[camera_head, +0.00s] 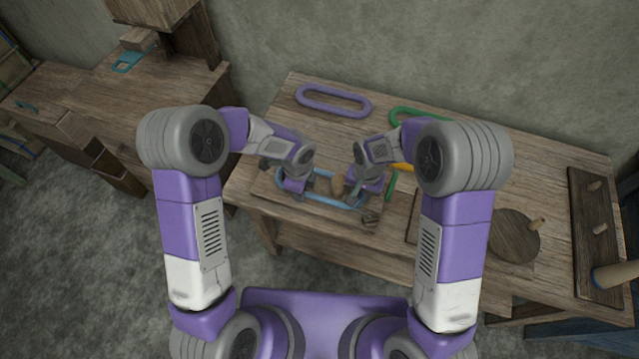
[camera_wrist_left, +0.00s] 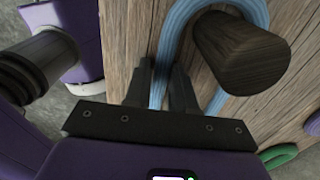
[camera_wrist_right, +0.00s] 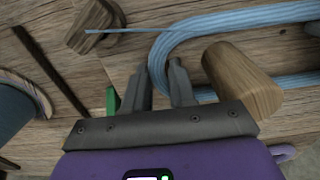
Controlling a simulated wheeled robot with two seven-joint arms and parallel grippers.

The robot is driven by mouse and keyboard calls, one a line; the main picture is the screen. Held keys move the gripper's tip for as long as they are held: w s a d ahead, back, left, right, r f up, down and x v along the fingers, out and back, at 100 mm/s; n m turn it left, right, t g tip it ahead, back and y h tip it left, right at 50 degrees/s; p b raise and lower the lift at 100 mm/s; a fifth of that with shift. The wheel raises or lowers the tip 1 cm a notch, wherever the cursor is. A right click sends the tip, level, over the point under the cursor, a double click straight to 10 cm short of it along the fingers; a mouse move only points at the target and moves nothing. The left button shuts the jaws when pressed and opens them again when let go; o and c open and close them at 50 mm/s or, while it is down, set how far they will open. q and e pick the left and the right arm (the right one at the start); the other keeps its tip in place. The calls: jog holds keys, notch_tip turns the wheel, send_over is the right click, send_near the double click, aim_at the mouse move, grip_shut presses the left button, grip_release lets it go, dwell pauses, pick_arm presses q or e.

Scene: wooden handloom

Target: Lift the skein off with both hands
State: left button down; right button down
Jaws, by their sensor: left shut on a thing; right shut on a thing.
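The light blue skein (camera_head: 328,203) is a long loop around wooden pegs on the front part of the table. In the left wrist view the skein (camera_wrist_left: 236,12) curves around a dark peg (camera_wrist_left: 240,55). My left gripper (camera_head: 294,186) is shut on the skein's strand beside that peg. In the right wrist view the skein (camera_wrist_right: 205,22) bends around a lighter peg (camera_wrist_right: 240,78), with a thin loose end on its left. My right gripper (camera_head: 361,190) is shut on the skein at this bend.
A purple loop (camera_head: 333,101) and a green loop (camera_head: 420,113) lie at the back of the table. A round wooden disc (camera_head: 500,238) and a dark pegged board (camera_head: 590,215) are at the right. A side bench (camera_head: 85,90) stands left.

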pick_arm(q)
jog(key=shift+r, duration=0.1)
pick_arm(e)
jog(key=shift+r, duration=0.1)
